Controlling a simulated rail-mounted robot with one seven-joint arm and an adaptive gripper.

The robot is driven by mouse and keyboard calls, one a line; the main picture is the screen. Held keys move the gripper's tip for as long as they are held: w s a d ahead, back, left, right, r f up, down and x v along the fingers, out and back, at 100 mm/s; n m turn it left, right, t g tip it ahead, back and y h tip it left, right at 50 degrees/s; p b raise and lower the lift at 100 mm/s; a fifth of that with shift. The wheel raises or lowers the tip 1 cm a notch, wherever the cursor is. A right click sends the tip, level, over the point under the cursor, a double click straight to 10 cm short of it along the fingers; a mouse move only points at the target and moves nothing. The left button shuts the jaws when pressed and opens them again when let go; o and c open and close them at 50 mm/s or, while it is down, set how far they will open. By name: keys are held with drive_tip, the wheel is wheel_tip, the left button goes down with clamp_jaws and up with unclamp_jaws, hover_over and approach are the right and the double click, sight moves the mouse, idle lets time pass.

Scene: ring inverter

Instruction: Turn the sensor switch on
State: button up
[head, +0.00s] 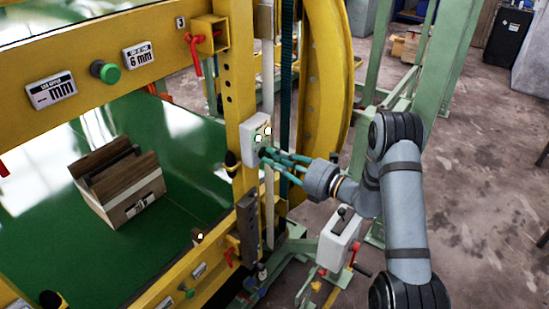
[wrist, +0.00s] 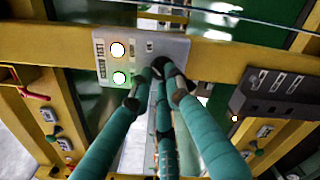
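The sensor switch box (head: 254,138) is a pale grey panel on the yellow upright post in the head view. It also shows in the wrist view (wrist: 130,45), with two lit white lamps, the lower one with a green tint. A dark round knob (wrist: 163,67) sits at the box's lower right. My gripper (head: 266,159) has teal fingers reaching to the box. In the wrist view my gripper (wrist: 156,98) has its fingertips spread apart just below and in front of the knob. The fingers partly hide the knob, so its setting and any contact cannot be told.
A yellow frame (head: 130,55) carries labels and a green button (head: 105,72). A wooden crate (head: 118,185) lies on the green surface at left. A grey control box (head: 340,238) with a red handle stands below my arm. Open floor (head: 485,160) lies at right.

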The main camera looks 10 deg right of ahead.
drive_tip(key=o, duration=0.4)
drive_tip(key=shift+d, duration=0.1)
drive_tip(key=v, duration=1.2)
drive_tip(key=x, duration=1.2)
drive_tip(key=shift+n, duration=0.4)
